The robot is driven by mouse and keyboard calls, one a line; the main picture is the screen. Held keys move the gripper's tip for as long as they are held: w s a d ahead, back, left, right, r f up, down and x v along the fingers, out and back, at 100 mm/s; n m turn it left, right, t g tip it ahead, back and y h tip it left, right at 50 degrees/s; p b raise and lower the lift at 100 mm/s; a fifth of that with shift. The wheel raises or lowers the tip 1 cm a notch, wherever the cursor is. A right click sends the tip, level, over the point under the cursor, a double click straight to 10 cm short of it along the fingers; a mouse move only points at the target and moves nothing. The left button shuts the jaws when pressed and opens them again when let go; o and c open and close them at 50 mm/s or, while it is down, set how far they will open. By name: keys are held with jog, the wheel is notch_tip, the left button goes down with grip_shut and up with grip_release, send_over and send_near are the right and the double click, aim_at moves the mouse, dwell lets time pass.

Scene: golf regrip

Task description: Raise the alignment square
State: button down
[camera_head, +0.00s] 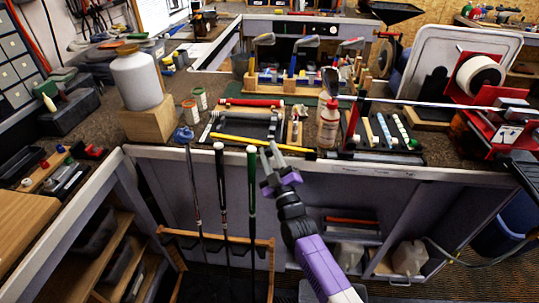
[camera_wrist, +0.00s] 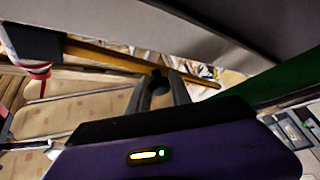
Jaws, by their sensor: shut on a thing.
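A long, thin yellow bar (camera_head: 237,140), which I take to be the alignment square, runs along the front of the workbench. Its right end lies near the front edge; I cannot tell if it touches the bench. My gripper (camera_head: 270,152) is at the bench's front edge, shut on the bar near its middle. In the wrist view the yellow bar (camera_wrist: 110,56) runs diagonally to the tips of my gripper (camera_wrist: 160,77).
Behind are a dark tray (camera_head: 243,127), a red-and-white bottle (camera_head: 328,124) and a rack of colored grips (camera_head: 383,130). Golf clubs (camera_head: 221,190) stand upright in a wooden rack left of my arm. A white jug (camera_head: 136,80) sits on a wooden block at left.

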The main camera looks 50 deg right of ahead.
jog(key=shift+d+r+m+h, duration=0.1)
jog(key=shift+r+m+h, duration=0.4)
jog(key=shift+r+m, duration=0.3)
jog(key=s+d+r+m+g+h+p, duration=0.1)
jog(key=s+d+r+m+g+h, duration=0.3)
jog(key=m, duration=0.8)
jog(key=s+d+r+m+g+h+p, duration=0.2)
jog(key=s+r+m+g+h, duration=0.3)
jog(key=m, duration=0.8)
jog(key=shift+s+d+r+g+h, duration=0.3)
jog(key=shift+s+d+g+h, duration=0.2)
jog(key=shift+d+g+h, duration=0.4)
jog(key=c, duration=1.2)
grip_release()
jog(key=shift+d, duration=0.1)
jog(key=shift+o, duration=0.2)
jog(key=shift+f, duration=0.1)
